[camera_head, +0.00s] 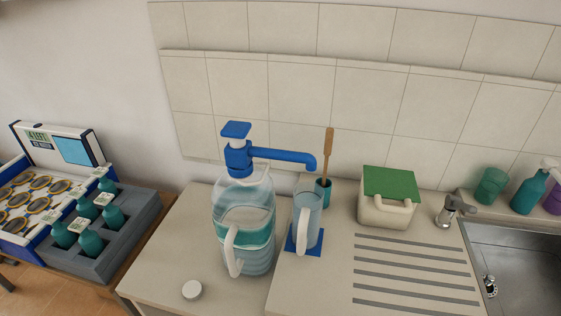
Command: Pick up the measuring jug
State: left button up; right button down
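The measuring jug (314,214) is a tall, pale blue, see-through vessel with a white handle on its front left side. It stands upright on a blue square mat (291,243) on the counter, below the spout end of a blue pump (275,155). The pump sits on a large clear water bottle (262,232) with a white handle, just left of the jug. Whether the jug holds liquid is hard to tell. Neither of my grippers shows in the head view.
A teal cup (323,194) with a wooden-handled tool stands close behind the jug. A beige container with a green top (390,186) is to the right, before a tap (449,212) and sink (520,255). The ribbed drainboard (415,262) is clear.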

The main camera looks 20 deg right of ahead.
aim_at(307, 196)
jog(key=z, duration=3.3)
jog(key=u, duration=2.45)
jog(key=j+z, duration=0.3)
jog(key=j, duration=0.2)
jog(key=k+j+z, duration=0.2)
jog(key=j+z, duration=0.15)
jog(key=j, duration=0.15)
